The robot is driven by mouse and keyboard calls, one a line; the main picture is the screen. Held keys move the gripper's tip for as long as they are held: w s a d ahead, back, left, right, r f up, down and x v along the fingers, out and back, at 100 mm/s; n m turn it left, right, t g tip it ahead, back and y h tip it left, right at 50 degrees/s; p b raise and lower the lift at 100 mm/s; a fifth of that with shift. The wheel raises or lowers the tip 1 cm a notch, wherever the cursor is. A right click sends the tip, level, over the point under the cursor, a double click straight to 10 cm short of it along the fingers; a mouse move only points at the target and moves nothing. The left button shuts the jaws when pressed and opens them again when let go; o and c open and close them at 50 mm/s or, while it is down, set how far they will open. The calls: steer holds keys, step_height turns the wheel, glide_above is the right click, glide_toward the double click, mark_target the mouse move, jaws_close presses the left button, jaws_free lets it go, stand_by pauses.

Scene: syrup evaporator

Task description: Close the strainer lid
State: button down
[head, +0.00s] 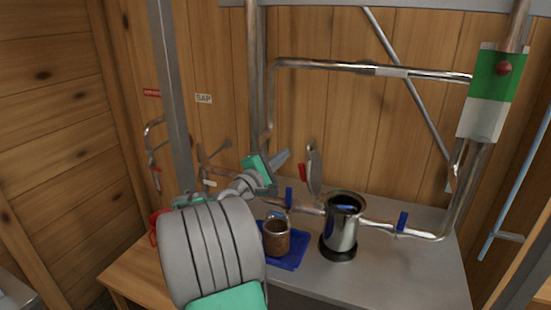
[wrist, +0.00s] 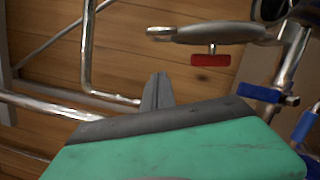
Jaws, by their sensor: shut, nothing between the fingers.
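The strainer (head: 341,232) is a shiny metal pot with a dark base on the grey counter, and its top is open. Its lid (head: 314,165) stands upright at the left of the rim, with a red handle (head: 302,172) on its left side. In the wrist view the lid (wrist: 220,33) shows nearly edge-on, with the red handle (wrist: 211,60) below it and part of the strainer (wrist: 272,9) at the top right. My gripper (head: 285,156) is shut and empty, a little left of the lid and apart from it. Its dark fingers show in the wrist view (wrist: 158,88).
Pipes with blue-handled valves (head: 402,221) join the strainer on both sides. A brown mug (head: 276,238) stands on a blue cloth (head: 295,254) in front. A metal post (head: 253,80) rises behind my gripper, and a green-and-white panel (head: 490,92) hangs at right.

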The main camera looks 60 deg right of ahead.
steer(key=s+d, duration=0.1)
steer(key=s+d+r+p, duration=0.2)
steer(key=d, duration=0.1)
steer(key=shift+s, duration=0.35)
steer(key=shift+s, duration=0.1)
steer(key=s+d+f+m+y+b, duration=0.15)
steer(key=s+m+b, duration=0.35)
steer(key=s+m, duration=0.65)
steer(key=s+d+f+m+t+y+b, duration=0.2)
steer(key=s+f+m+b, duration=0.3)
steer(key=s+f+b, duration=0.7)
steer(key=b, duration=0.4)
steer(key=shift+f+m, duration=0.35)
